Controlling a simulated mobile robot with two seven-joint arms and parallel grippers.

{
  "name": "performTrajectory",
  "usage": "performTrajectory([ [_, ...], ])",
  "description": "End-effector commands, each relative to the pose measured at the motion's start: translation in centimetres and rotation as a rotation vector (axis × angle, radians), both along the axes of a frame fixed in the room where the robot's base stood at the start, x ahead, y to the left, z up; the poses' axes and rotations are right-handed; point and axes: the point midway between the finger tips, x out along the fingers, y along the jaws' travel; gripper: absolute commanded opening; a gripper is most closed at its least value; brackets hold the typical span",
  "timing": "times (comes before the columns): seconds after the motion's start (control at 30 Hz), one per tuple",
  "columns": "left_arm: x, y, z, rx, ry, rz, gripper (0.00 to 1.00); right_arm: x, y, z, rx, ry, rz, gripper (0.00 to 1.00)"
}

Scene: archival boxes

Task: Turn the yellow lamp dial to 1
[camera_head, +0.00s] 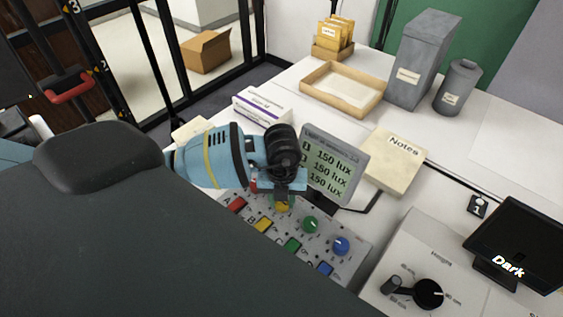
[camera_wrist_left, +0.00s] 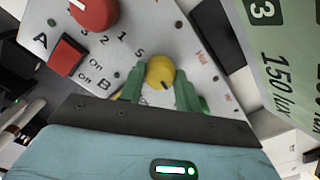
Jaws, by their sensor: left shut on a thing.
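The yellow dial (camera_wrist_left: 160,70) shows in the left wrist view between the two green fingers of my left gripper (camera_wrist_left: 160,90), which is shut on it. A dark mark on the dial points toward the gripper side. The numbers around this dial are partly hidden by the fingers. In the head view my left gripper (camera_head: 283,197) covers most of the dial. The control panel (camera_head: 335,265) also carries a red dial (camera_wrist_left: 95,12), a green dial (camera_head: 310,224) and a blue dial (camera_head: 341,245). My right gripper is not in view.
A lux display (camera_head: 336,165) reading 150 lux on three lines stands just behind the panel. Coloured buttons, including a red one (camera_wrist_left: 67,54), sit beside the dials. A Notes pad (camera_head: 393,163) and a wooden tray (camera_head: 343,88) lie farther back.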

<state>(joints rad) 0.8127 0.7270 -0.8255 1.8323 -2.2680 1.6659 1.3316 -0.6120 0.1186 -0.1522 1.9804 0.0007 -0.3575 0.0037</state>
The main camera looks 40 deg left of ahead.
Motion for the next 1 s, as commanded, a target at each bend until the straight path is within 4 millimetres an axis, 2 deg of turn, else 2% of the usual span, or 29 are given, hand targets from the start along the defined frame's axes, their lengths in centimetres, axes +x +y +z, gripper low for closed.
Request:
performTrajectory([
  [0.13, 0.2, 0.1, 0.2, 0.001, -0.005, 0.002, 0.1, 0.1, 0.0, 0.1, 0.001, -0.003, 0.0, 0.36],
  [0.17, 0.2, 0.1, 0.2, 0.001, -0.005, 0.002, 0.34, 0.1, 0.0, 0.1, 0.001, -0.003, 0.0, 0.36],
  [0.33, 0.1, 0.0, 0.1, 0.001, -0.003, 0.001, 0.55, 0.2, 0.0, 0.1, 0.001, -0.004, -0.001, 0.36],
  [0.67, 0.1, 0.0, 0.4, 0.0, -0.002, -0.001, 0.55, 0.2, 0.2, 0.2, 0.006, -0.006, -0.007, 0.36],
  [1.0, 0.2, 0.0, 5.4, 0.0, -0.008, -0.001, 0.55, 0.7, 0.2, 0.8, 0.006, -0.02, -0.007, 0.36],
])
